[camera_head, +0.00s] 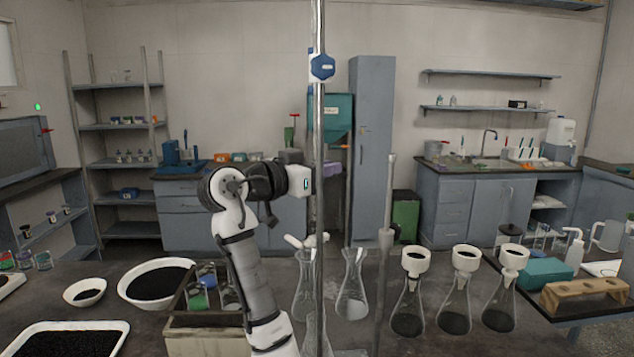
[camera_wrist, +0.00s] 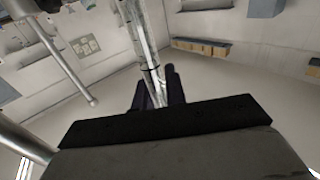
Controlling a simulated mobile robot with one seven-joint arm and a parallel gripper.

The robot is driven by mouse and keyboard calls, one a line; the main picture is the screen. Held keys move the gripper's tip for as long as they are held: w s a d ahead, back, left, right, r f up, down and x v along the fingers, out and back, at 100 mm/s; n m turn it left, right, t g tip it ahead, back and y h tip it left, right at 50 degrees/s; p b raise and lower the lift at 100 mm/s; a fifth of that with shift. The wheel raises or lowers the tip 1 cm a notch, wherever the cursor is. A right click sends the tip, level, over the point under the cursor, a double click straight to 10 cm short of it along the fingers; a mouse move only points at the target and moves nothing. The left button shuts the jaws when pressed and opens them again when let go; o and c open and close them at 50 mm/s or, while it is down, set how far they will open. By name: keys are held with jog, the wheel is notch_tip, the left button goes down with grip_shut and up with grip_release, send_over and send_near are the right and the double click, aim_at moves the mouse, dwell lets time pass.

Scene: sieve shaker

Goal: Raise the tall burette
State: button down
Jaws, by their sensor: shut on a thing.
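The tall burette (camera_wrist: 146,42) is a long, clear, shiny tube in the wrist view. It runs from the top edge down between the dark fingers of my gripper (camera_wrist: 158,94), which are shut on it. In the head view, a tall, narrow, shiny upright (camera_head: 318,130) crosses the picture from top to bottom, with a blue hexagonal fitting (camera_head: 322,67) high on it. My white and black arm reaches up from below, and its wrist ends right beside this upright. The fingers are hidden or too small to make out there. A white stopcock-like piece (camera_head: 305,241) shows lower down.
Flasks with white funnels (camera_head: 409,300) stand at right on the dark bench, near a thin grey upright (camera_head: 388,220). A clear flask (camera_head: 352,285) stands between. Bowls of black grains (camera_head: 157,282) and a tray (camera_head: 66,341) are at left. A rod (camera_wrist: 62,60) shows in the wrist view.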

jog(key=shift+r, duration=0.35)
jog(key=c, duration=1.5)
grip_release()
jog(key=shift+o, duration=0.2)
jog(key=shift+f, duration=0.1)
